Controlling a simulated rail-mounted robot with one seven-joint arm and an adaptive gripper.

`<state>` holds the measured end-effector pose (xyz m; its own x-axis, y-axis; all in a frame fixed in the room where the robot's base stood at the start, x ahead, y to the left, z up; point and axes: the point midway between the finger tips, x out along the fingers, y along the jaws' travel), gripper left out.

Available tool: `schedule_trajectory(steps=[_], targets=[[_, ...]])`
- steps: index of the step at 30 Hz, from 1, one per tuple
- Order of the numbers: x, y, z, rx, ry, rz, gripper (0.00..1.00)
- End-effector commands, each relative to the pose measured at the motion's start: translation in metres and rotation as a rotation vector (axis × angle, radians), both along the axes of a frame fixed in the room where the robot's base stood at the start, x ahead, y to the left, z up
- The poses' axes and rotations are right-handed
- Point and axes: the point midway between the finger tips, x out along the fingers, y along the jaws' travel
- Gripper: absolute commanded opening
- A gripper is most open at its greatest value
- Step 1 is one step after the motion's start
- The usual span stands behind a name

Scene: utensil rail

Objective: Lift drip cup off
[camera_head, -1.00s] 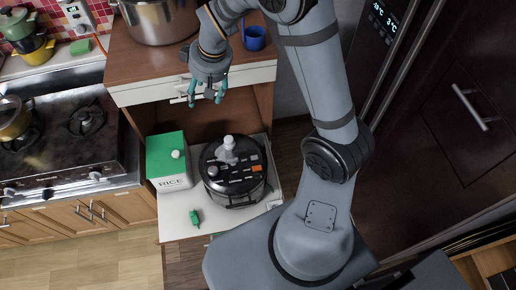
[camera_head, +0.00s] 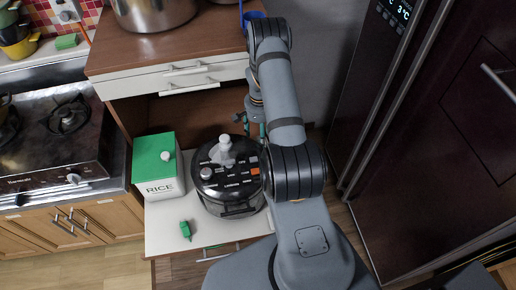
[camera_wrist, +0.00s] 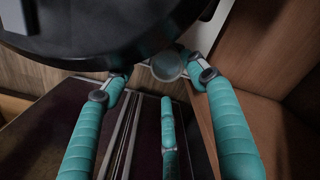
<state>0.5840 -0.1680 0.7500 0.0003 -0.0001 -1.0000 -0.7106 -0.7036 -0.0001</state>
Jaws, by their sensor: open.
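A black pressure cooker (camera_head: 229,201) with a grey knob on its lid stands on the pull-out shelf (camera_head: 165,226). My gripper (camera_head: 254,128) is at the cooker's back right side, low and partly hidden behind my own arm. In the wrist view, my gripper (camera_wrist: 163,76) has its teal fingers spread and empty. The dark cooker body (camera_wrist: 95,35) fills the upper left there. A small round greyish piece, apparently the drip cup (camera_wrist: 167,66), sits at the cooker's edge between the fingertips. I cannot tell whether the fingers touch it. The cup is not visible in the head view.
A white rice box (camera_head: 162,187) with a green lid stands left of the cooker. A small green object (camera_head: 186,230) lies in front on the shelf. The wooden counter with pots (camera_head: 150,15) is above and behind. The dark fridge (camera_head: 440,130) stands to the right.

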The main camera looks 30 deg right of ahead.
Motion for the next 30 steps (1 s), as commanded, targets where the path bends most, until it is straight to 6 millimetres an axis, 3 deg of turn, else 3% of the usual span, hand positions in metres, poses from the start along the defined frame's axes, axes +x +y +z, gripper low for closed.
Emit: schedule_trajectory(steps=[16, 25, 30], targets=[[0.009, 0.002, -0.057, 0.001, 0.001, 0.003, 0.57], [0.01, 0.002, -0.062, 0.0, 0.0, 0.003, 0.57], [0.01, 0.002, -0.061, 0.0, 0.0, 0.004, 0.47]])
